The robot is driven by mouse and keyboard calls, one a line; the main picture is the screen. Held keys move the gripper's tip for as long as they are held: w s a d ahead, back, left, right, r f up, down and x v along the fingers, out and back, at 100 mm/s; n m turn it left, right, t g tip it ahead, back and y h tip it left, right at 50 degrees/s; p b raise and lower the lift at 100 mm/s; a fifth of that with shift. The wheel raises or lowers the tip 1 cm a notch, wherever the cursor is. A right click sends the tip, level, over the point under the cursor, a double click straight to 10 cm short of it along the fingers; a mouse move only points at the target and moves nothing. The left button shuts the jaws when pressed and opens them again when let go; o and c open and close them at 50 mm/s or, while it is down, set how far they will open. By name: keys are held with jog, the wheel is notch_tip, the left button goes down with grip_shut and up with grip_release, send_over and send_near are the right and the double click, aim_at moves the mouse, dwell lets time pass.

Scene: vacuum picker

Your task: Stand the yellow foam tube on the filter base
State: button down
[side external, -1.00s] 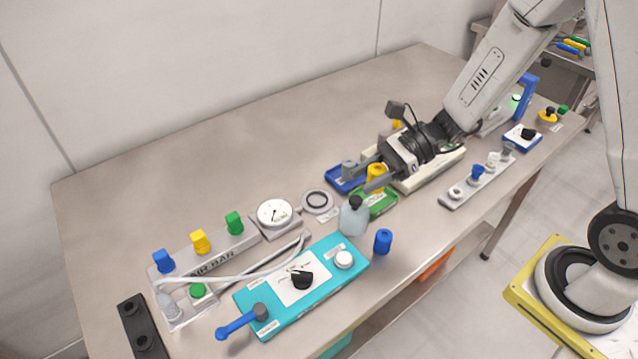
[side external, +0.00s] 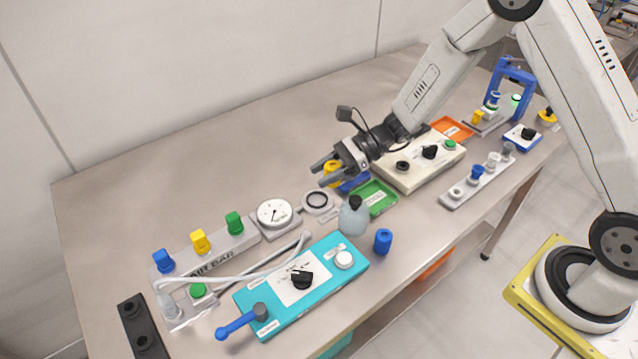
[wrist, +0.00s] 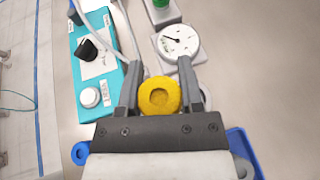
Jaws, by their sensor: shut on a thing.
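The yellow foam tube (side external: 331,168) is between the jaws of my gripper (side external: 324,174), raised above the bench beside the blue tray. In the wrist view the same tube (wrist: 160,96) is upright between both fingers, its round hole facing the camera. A round grey base with a dark ring (side external: 318,201), which looks like the filter base, sits on the bench below and slightly left of the tube. In the wrist view it is mostly hidden behind the tube and right finger.
A dial gauge (side external: 275,213) stands just left of the base. A grey bottle (side external: 354,217) and green tray (side external: 373,198) are to its right. The blue tray (side external: 353,183) is partly hidden by my gripper. The teal panel (side external: 325,287) lies in front. The bench behind is clear.

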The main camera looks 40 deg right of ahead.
send_over(310, 202)
jog(key=shift+s+f, duration=0.2)
jog(key=shift+f, duration=0.9)
jog(key=shift+s+f, duration=0.15)
jog(key=shift+f, duration=0.95)
jog(key=shift+w+f, duration=0.3)
jog(key=shift+f, duration=1.55)
jog(key=shift+f, duration=0.1)
jog(key=shift+c, duration=1.2)
grip_release()
jog(key=v, duration=1.2)
jog(key=shift+s, duration=0.1)
